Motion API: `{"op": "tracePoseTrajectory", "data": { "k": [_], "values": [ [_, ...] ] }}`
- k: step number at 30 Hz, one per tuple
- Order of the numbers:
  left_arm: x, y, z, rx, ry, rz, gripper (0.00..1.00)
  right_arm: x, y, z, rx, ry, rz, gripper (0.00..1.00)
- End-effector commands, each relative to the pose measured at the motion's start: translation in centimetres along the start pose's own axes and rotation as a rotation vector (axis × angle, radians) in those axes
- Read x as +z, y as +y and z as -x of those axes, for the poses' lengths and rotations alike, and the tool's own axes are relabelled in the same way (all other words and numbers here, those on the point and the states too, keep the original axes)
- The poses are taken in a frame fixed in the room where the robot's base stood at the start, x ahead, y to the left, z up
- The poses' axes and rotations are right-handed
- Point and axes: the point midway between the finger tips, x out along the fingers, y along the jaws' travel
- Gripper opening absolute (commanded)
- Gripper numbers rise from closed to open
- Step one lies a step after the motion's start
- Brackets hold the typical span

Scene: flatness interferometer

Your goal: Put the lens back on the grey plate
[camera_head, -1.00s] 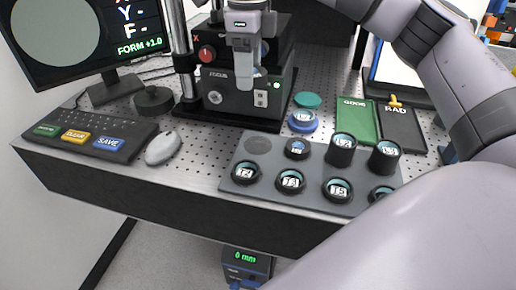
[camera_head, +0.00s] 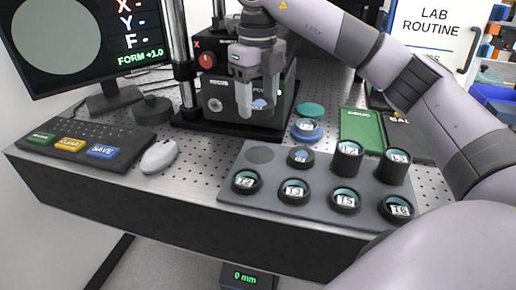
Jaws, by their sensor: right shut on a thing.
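My right gripper (camera_head: 257,106) is in front of the dark instrument, fingers pointing down, above and behind the grey plate. A small bluish round piece (camera_head: 260,104), seemingly the lens, shows between its fingertips, mostly hidden by them. The grey plate (camera_head: 225,196) lies near the table's front edge. It carries several dark-rimmed lenses with labels such as T3 (camera_head: 295,191) and T5 (camera_head: 345,200), two taller ones at the back right, and a small one with a blue centre (camera_head: 301,157). My left gripper is not in view.
A blue-ringed piece (camera_head: 306,130) and a teal disc (camera_head: 311,111) lie behind the plate. A green GOOD pad (camera_head: 361,130) and a dark pad are to the right. Mouse (camera_head: 160,155), button keyboard (camera_head: 85,138) and monitor (camera_head: 80,40) are left. The instrument (camera_head: 215,95) stands behind.

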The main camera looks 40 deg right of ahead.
Motion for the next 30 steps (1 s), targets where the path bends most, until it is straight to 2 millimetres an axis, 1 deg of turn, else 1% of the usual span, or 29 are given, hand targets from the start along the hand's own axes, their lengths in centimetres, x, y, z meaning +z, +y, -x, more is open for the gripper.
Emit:
{"op": "tracePoseTrajectory", "data": {
  "k": [1, 6, 9, 14, 21, 23, 30],
  "values": [
    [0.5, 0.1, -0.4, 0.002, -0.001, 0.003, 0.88, -0.1, 0.0, -1.6, 0.002, 0.004, 0.001, 0.26],
    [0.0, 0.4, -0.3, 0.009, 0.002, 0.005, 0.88, -0.1, -0.1, -4.7, 0.0, 0.002, -0.001, 0.26],
    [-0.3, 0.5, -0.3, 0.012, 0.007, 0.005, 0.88, 0.0, 0.0, -5.7, -0.001, 0.0, 0.0, 0.26],
    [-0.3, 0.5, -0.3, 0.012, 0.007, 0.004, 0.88, 0.0, 0.0, -6.6, -0.001, 0.002, 0.0, 0.26],
    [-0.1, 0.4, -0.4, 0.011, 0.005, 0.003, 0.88, -0.1, 0.0, -10.0, 0.0, 0.003, 0.0, 0.26],
    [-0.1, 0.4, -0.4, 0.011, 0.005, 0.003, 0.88, -0.1, 0.0, -10.4, 0.0, 0.0, 0.001, 0.26],
    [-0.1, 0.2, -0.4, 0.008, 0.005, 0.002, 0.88, 0.0, 0.0, -10.4, 0.0, -0.001, 0.001, 0.26]
  ]
}}
